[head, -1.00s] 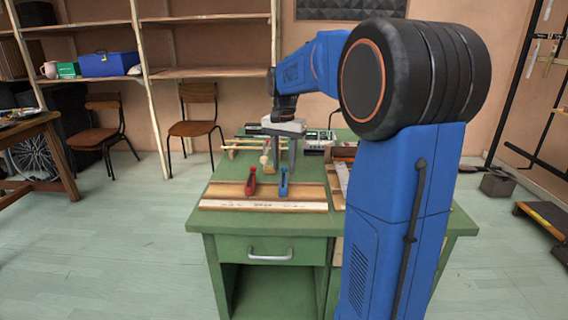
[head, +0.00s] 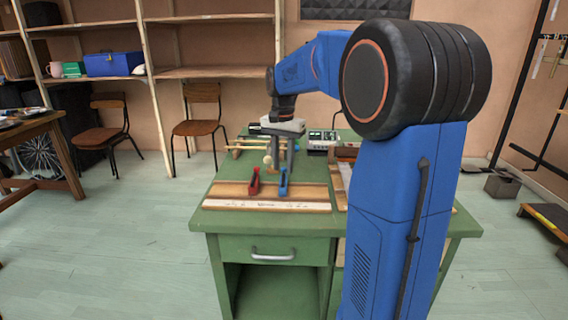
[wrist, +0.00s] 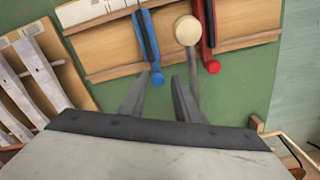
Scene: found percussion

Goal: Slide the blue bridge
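The blue bridge (head: 283,184) stands across a wooden board (head: 226,189) on the green table, to the right of the red bridge (head: 254,183). In the wrist view the blue bridge (wrist: 148,45) is at upper centre and the red bridge (wrist: 209,36) is to its right. My gripper (head: 282,168) points down behind the board, on the far side of the bridges.
A mallet with a round cream head (wrist: 187,30) lies close by the right finger, its stick partly hidden. Another board with pale bars (wrist: 35,75) is at left in the wrist view. A small device (head: 321,139) stands at the table's back right. Green table shows around the fingers.

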